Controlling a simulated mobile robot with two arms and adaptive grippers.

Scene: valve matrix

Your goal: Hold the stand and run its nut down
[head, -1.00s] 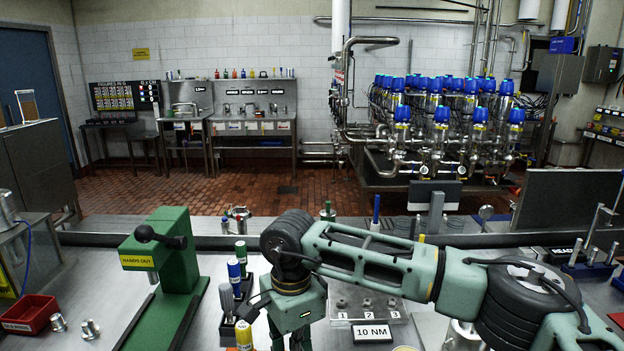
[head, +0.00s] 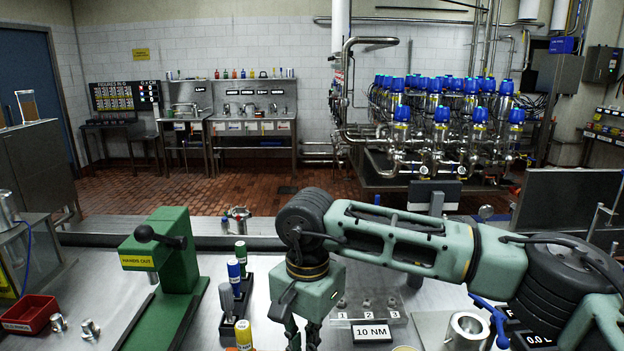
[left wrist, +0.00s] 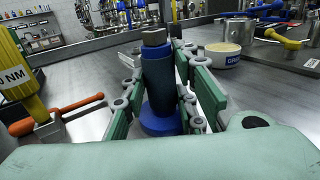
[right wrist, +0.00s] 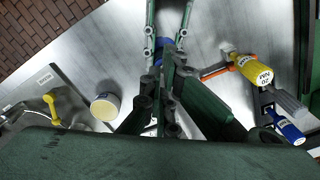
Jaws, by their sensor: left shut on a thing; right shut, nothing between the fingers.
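The blue stand (left wrist: 158,85) is upright on the bench in the left wrist view, with a grey metal nut (left wrist: 153,37) at its top. My left gripper (left wrist: 160,95) is shut on the stand, one finger on each side. In the right wrist view a bit of the blue stand (right wrist: 162,46) shows between the left gripper's fingers (right wrist: 168,25). My right gripper (right wrist: 165,88) is shut and empty, close to the stand. Its fingers hide most of the stand and the nut, so I cannot tell if they touch. In the head view its fingers (head: 301,337) run out of the bottom edge.
A grease pot (right wrist: 105,106) stands on the other. A green press (head: 170,255), a 10 NM sign (head: 371,332) and a metal cylinder (head: 466,332) are on the bench.

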